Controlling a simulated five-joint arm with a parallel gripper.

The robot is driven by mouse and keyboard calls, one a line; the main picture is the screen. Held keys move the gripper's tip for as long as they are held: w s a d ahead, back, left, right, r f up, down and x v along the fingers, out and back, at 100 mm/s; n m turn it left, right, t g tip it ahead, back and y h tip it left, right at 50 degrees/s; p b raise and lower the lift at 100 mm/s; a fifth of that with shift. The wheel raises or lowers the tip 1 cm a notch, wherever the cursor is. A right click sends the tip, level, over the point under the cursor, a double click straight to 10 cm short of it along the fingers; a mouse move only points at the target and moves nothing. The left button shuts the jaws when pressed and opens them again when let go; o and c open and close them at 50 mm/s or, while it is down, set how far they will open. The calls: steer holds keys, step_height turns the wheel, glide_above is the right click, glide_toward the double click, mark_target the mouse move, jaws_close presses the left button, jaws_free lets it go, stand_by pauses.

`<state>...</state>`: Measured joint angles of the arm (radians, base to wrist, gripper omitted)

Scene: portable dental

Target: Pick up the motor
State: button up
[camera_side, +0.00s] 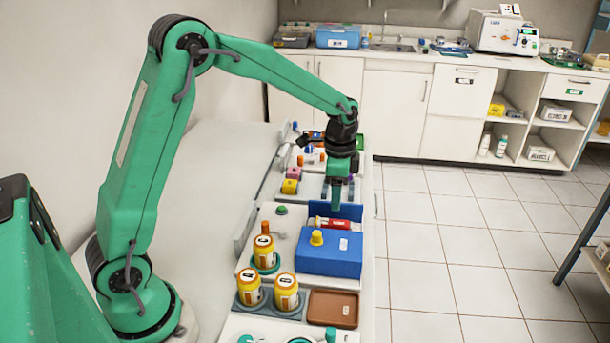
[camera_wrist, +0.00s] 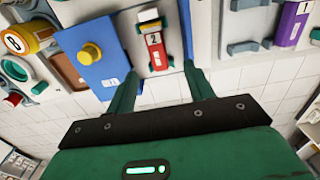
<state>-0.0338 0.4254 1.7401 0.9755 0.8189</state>
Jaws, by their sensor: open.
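No label in view names the motor, so I cannot be sure which thing it is. The nearest candidate is a red block with a white label marked 2 (camera_wrist: 154,49). It lies beside the blue box and also shows in the side view (camera_side: 324,222). My gripper (camera_wrist: 160,76) is open and empty. In the wrist view its two green fingers straddle the near end of the red block, apart from it. In the side view my gripper (camera_side: 337,206) points down just above the red block. The finger behind is hidden there.
A blue box (camera_side: 330,256) with a yellow knob (camera_side: 316,238) stands just in front. Yellow jars (camera_side: 286,291) in a grey holder and a brown tray (camera_side: 333,308) are nearer. A purple block (camera_wrist: 291,25) lies to the right in the wrist view. Floor lies beyond the bench edge.

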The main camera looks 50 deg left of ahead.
mark_target(335, 222)
steer(key=shift+f, duration=1.35)
steer(key=shift+s+d+f, duration=0.1)
steer(key=shift+s+f, duration=0.05)
steer(key=shift+f, duration=1.15)
steer(key=shift+s+d+f, duration=0.1)
steer(key=shift+f, duration=1.2)
steer(key=c, duration=1.1)
steer(key=shift+r, duration=0.1)
